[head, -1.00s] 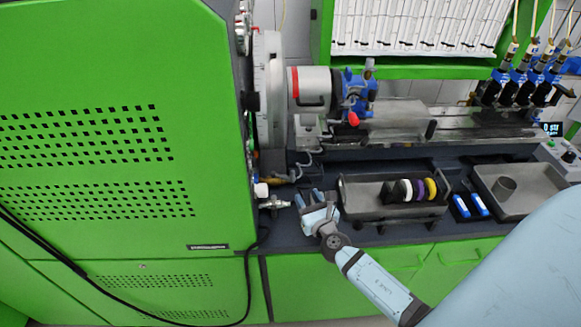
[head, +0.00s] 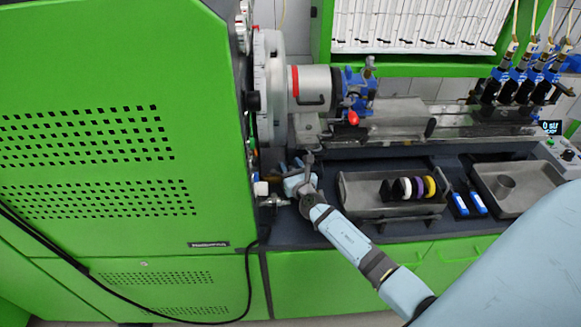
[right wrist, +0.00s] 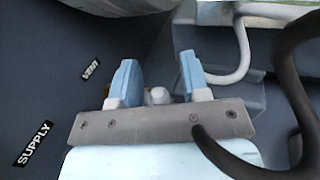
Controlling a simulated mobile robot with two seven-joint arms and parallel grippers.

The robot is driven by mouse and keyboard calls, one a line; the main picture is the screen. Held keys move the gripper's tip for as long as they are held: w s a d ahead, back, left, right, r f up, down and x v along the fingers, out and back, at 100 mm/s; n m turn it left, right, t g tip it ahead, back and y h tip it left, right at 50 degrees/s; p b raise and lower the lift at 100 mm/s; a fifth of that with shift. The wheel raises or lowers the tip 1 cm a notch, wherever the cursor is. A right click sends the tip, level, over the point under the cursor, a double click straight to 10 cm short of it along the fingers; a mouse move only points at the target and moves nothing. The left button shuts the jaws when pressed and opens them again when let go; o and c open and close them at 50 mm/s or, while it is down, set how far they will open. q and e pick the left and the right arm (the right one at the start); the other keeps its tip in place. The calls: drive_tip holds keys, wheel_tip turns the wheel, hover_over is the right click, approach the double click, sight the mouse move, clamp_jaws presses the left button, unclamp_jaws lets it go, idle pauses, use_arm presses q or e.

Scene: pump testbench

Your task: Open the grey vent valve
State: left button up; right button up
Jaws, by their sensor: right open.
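My right gripper (head: 290,167) is at the left end of the dark bench, close to the green cabinet. In the right wrist view its two light-blue fingers (right wrist: 158,76) are apart. A small pale grey rounded part (right wrist: 158,96) shows between them, probably the vent valve; most of it is hidden, and I cannot tell whether the fingers touch it. A label partly readable as VENT (right wrist: 91,70) lies left of the fingers. A SUPPLY label (right wrist: 33,144) is further down left. In the head view the gripper hides the valve. My left gripper is not in view.
A silver fitting (head: 274,201) and a white knob (head: 261,188) sit beside the green cabinet (head: 110,60). A pale hose (right wrist: 242,50) runs right of the fingers. A tray (head: 365,208) with several coloured rings stands to the right. The pump assembly (head: 355,90) is above.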

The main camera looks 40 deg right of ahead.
clamp_jaws()
drive_tip(key=n+y+b, duration=0.2)
drive_tip(key=y+b, duration=0.1)
drive_tip(key=w+y+b, duration=0.1)
drive_tip(key=shift+d+n+b, duration=0.4)
unclamp_jaws()
